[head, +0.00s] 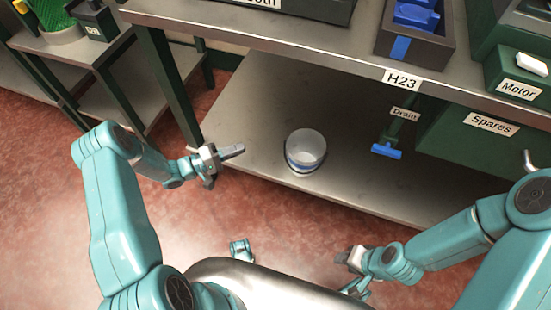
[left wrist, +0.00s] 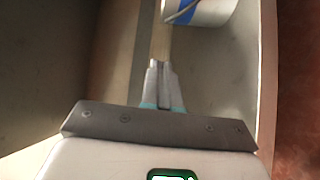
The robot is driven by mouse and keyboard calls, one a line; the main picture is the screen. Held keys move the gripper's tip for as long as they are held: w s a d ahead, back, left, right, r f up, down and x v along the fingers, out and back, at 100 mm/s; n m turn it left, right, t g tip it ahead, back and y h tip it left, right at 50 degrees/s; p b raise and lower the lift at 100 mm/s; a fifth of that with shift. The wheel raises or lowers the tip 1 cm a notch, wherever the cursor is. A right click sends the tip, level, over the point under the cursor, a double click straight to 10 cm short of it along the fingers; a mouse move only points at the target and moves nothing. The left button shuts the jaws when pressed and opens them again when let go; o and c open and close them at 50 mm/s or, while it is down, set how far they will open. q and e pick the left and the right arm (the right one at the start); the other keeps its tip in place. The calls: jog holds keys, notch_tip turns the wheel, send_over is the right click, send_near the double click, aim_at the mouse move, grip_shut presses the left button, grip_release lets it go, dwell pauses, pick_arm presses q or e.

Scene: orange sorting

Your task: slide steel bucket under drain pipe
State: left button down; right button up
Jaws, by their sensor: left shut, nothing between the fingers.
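The steel bucket (head: 306,151), pale inside with a blue band, stands upright on the lower shelf (head: 245,120), near its front edge. The drain pipe (head: 394,130), labelled Drain, comes down to the right of the bucket and ends in a blue piece (head: 386,151). The bucket is left of the pipe, apart from it. My left gripper (head: 234,151) is shut and empty, left of the bucket with a gap between them. In the left wrist view its closed fingers (left wrist: 160,75) point toward the bucket (left wrist: 198,10), partly cut off at the top. My right gripper (head: 350,260) is low, in front of the shelf; its fingers are unclear.
The upper bench top (head: 290,40), marked H23, overhangs the shelf. A green Spares cabinet (head: 470,150) stands right of the pipe. A table leg (head: 172,85) rises at the shelf's left end. The shelf between bucket and pipe looks clear.

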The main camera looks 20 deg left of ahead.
pick_arm(q)
jog(key=w+d+b, duration=0.3)
jog(key=w+d, duration=0.3)
jog(key=d, duration=0.5)
jog(key=shift+f, duration=0.15)
pick_arm(e)
jog(key=shift+w+d+f, duration=0.15)
jog(key=shift+w+f, duration=0.1)
jog(key=shift+f, duration=0.6)
jog(key=shift+w+d+f, duration=0.1)
jog(key=shift+w+f, duration=0.1)
jog(key=shift+f, duration=0.6)
pick_arm(q)
jog(key=shift+d, duration=0.1)
jog(key=d, duration=1.9)
jog(key=shift+s+d+b, duration=0.4)
jog(key=shift+s, duration=0.05)
pick_arm(e)
jog(key=shift+w+f, duration=0.25)
jog(key=shift+f, duration=0.1)
